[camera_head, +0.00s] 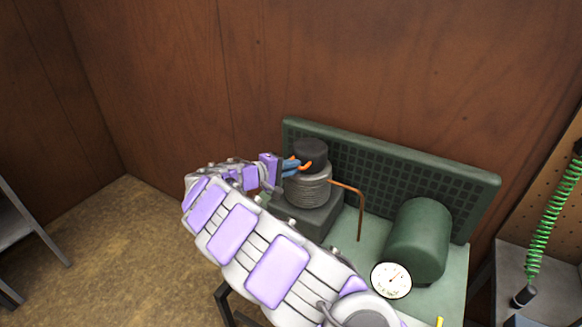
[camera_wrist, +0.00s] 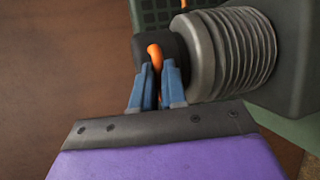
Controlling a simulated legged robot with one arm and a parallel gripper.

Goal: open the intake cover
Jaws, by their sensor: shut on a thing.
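The intake cover (camera_head: 311,152) is a dark round cap on top of a ribbed grey cylinder (camera_head: 308,190). In the wrist view the cover (camera_wrist: 190,40) sits at the end of the ribbed cylinder (camera_wrist: 238,50). An orange handle (camera_head: 304,164) is on the cover's side and also shows in the wrist view (camera_wrist: 155,54). My gripper (camera_head: 290,166) has blue fingers and reaches the handle from the left. In the wrist view my gripper (camera_wrist: 158,75) is shut on the orange handle, with its upper end showing above the fingertips. The cover appears seated on the cylinder.
A green panel with a dark grid (camera_head: 400,165) stands behind the cylinder. A copper pipe (camera_head: 348,187), a green tank (camera_head: 420,240) and a white dial (camera_head: 391,280) are to the right. A brown wall (camera_head: 330,70) is behind. The floor at left (camera_head: 110,240) is clear.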

